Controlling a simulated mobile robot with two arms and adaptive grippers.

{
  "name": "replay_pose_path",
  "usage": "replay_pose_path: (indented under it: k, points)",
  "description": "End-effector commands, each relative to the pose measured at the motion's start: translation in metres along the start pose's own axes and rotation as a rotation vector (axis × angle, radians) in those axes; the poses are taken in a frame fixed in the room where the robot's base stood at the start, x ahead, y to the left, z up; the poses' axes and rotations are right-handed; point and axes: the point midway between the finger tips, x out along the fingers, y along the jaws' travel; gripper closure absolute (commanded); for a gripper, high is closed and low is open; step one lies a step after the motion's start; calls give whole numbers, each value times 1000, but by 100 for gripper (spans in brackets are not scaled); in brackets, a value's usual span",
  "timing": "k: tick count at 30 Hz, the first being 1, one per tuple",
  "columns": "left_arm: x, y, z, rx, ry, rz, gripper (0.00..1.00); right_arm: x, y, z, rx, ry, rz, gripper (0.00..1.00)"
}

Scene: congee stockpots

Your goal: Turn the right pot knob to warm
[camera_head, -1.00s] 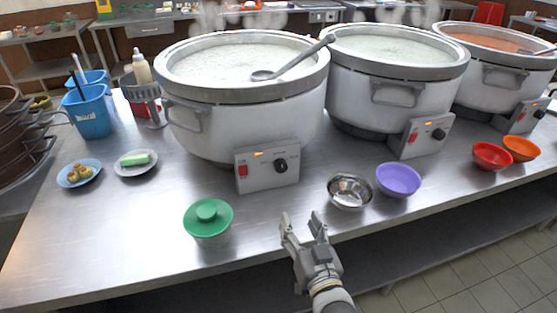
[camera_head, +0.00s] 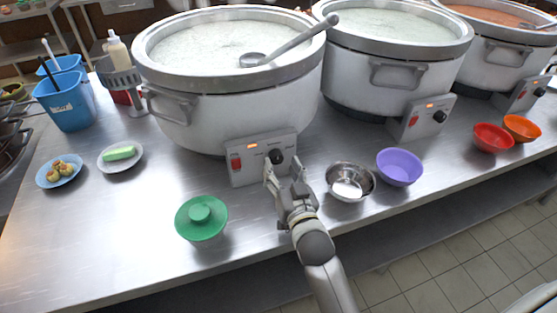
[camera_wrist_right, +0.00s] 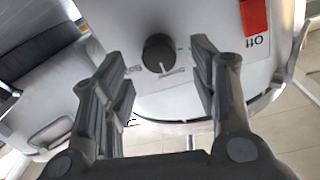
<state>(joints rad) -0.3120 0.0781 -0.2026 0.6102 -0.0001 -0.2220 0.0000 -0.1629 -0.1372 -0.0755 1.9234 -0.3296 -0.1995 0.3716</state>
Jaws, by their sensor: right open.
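Three white stockpots stand in a row. The leftmost pot (camera_head: 235,112) has a control box (camera_head: 249,150) with a lit orange light, a red switch (camera_head: 235,162) and a black knob (camera_head: 276,157). My right gripper (camera_head: 283,168) is open in front of this knob. In the right wrist view the knob (camera_wrist_right: 159,53) sits between the two spread fingers, with gaps on both sides. Its markings show upside down and are too small to read surely. The middle pot (camera_head: 375,100) and the far right pot (camera_head: 488,78) have their own knobs. My left gripper is out of view.
A green-lidded bowl (camera_head: 200,217) stands left of my right arm. A steel bowl (camera_head: 350,182) and a purple bowl (camera_head: 399,167) stand to its right. A ladle (camera_head: 290,45) rests across the leftmost pot's rim. The front left counter (camera_head: 120,235) is clear.

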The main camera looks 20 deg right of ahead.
Motion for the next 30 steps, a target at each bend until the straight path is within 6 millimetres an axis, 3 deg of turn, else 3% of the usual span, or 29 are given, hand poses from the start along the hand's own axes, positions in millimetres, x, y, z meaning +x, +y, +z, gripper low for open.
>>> replay_pose_path:
  k: [8, 19, 30]
  points:
    - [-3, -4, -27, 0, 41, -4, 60, 27, 0, 0, -1, 1, 0, 46]
    - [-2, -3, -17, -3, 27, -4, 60, 30, 0, 0, -1, -1, 0, 47]
    - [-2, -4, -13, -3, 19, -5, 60, 30, 0, 0, 0, 0, 0, 92]
